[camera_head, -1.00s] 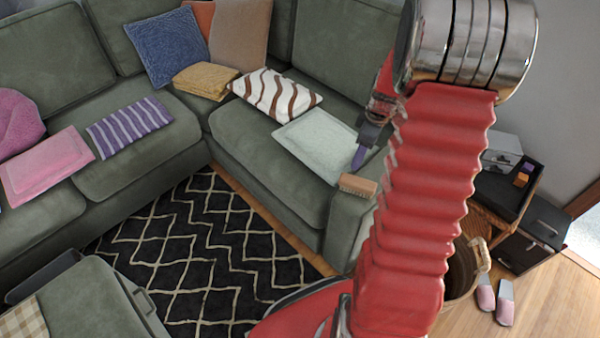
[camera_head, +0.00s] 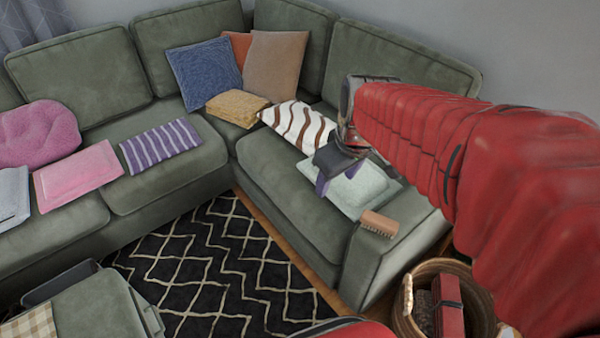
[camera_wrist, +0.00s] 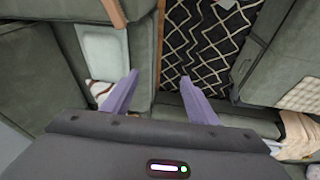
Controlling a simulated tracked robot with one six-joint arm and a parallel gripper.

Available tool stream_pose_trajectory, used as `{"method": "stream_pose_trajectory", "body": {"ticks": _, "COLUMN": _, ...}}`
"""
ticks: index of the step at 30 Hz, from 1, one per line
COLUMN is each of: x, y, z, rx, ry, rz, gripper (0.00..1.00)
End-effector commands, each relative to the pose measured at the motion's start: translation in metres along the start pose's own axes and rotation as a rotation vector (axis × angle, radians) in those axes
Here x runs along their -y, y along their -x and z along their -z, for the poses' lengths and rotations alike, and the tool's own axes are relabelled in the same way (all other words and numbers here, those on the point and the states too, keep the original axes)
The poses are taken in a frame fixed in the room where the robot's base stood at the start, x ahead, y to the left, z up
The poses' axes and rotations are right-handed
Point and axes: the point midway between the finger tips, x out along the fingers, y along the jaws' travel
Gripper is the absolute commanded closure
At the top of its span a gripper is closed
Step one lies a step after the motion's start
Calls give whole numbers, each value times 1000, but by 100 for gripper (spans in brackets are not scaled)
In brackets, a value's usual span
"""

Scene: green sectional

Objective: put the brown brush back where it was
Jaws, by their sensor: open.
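The brown brush (camera_head: 380,223) lies on top of the green sofa's right armrest (camera_head: 375,250), with its pale bristles showing along one side. My gripper (camera_head: 338,176) has two purple fingers and is above the pale green cushion (camera_head: 373,190), to the upper left of the brush in the head view. The fingers are apart with nothing between them, as the wrist view also shows (camera_wrist: 158,82). My gripper hides part of the pale cushion.
A brown-and-white wavy cushion (camera_head: 298,125) and a folded yellow cloth (camera_head: 237,106) lie on the sofa. A wicker basket (camera_head: 405,325) with something red inside stands right of the armrest. A black patterned rug (camera_head: 215,270) and a green ottoman (camera_head: 95,305) are in front.

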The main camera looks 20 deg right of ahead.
Motion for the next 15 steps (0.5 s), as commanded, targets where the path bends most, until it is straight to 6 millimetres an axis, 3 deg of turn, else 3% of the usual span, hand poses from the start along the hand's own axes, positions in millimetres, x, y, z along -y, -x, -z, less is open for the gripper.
{"method": "stream_pose_trajectory", "body": {"ticks": 6, "x": 40, "y": 32, "z": -13, "rx": -60, "ry": -86, "rz": -11, "gripper": 46}}
{"method": "stream_pose_trajectory", "body": {"ticks": 15, "x": 84, "y": 62, "z": -41, "rx": -140, "ry": -216, "rz": -4, "gripper": 46}}
